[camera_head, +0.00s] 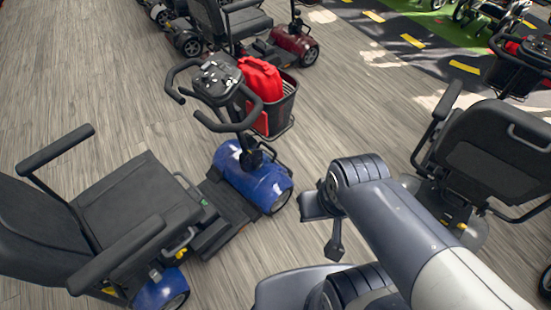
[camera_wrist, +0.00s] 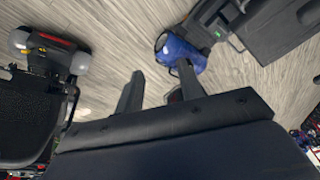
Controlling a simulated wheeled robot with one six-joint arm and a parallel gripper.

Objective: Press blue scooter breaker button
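The blue scooter (camera_head: 263,185) stands at the left and centre of the head view, with a blue front body, black seat (camera_head: 135,205), handlebars with a dark control panel (camera_head: 217,78), and a basket (camera_head: 275,110) holding a red bag (camera_head: 261,79). A blue part of a scooter (camera_wrist: 180,50) shows beyond my fingers in the wrist view. I cannot make out the breaker button in either view. My gripper (camera_wrist: 159,70) is open, its two dark fingers apart with nothing seen held. In the head view my arm reaches in from the lower right, right of the blue scooter.
A dark scooter (camera_head: 495,145) stands close at the right of my arm. A red scooter (camera_head: 292,42) stands at the back. Another scooter's dark seat (camera_wrist: 25,115) is at the left in the wrist view. Bare wooden floor (camera_head: 90,80) lies at the upper left.

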